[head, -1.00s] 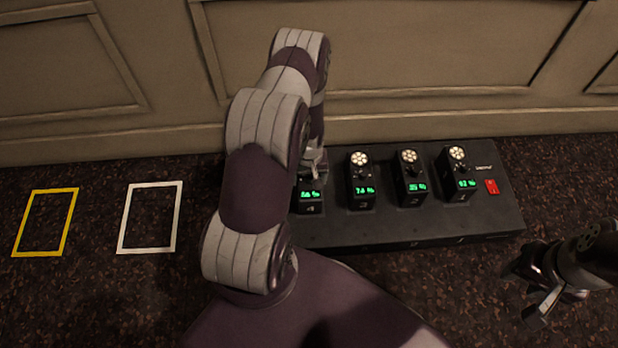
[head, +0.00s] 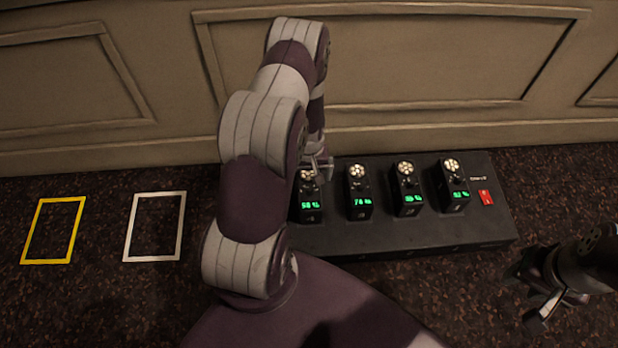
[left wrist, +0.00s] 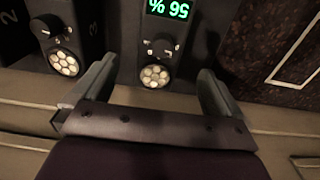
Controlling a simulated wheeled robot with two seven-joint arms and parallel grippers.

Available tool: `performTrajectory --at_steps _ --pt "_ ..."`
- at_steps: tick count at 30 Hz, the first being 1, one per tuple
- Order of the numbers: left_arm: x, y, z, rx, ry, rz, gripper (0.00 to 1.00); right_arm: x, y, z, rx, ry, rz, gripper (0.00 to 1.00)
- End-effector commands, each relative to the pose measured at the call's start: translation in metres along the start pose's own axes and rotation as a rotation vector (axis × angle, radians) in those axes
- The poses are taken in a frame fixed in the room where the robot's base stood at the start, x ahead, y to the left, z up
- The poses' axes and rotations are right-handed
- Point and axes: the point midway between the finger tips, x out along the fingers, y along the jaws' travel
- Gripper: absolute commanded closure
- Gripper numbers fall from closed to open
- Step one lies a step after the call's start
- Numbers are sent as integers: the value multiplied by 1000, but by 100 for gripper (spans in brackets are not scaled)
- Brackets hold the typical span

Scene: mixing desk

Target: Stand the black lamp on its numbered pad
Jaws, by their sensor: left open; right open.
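Several black lamp-like units, each with a round pale bulb cluster, a knob and a green display, stand in a row on a long black console (head: 415,238). I cannot tell which one the task means. The leftmost unit (head: 309,203) reads about 56 %; in the left wrist view its bulb cluster (left wrist: 155,76) lies between my finger lines. My left gripper (head: 320,166) is open beside the top of this unit; its fingers (left wrist: 155,88) stand apart with gaps on both sides. My right gripper (head: 528,296) is open, empty, right of the console. Pad numbers are mostly hidden or unreadable.
Other units (head: 359,203), (head: 407,199) and (head: 454,195) stand to the right, then a red switch (head: 486,197). A white outlined rectangle (head: 128,226) and a yellow one (head: 31,232) lie empty on the dark floor at left. A panelled wall (head: 420,60) stands behind.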

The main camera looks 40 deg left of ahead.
Motion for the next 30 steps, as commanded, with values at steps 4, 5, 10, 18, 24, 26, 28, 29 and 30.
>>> performTrajectory --at_steps 4,5,10,18,24,26,28,29,30 --pt "-32 0 0 0 1 0 0 -18 0 -2 0 0 0 57" --pt "-35 0 0 0 0 0 0 -19 0 -2 0 0 0 57" --pt "-87 21 4 99 23 8 0 -20 0 -2 0 -1 0 57" --pt "-256 61 113 587 99 39 0 -19 0 -2 0 -1 0 57" --pt "-282 51 156 724 112 46 0 -19 0 -2 0 0 0 57" --pt "-282 50 157 726 111 45 0 -19 0 -2 0 0 0 57" --pt "-282 50 157 725 110 45 0 -19 0 -2 0 0 0 57" --pt "-282 50 157 724 110 45 0 -19 0 -2 0 0 0 57" --pt "-282 50 157 724 110 45 0 -19 0 -2 0 0 0 57"
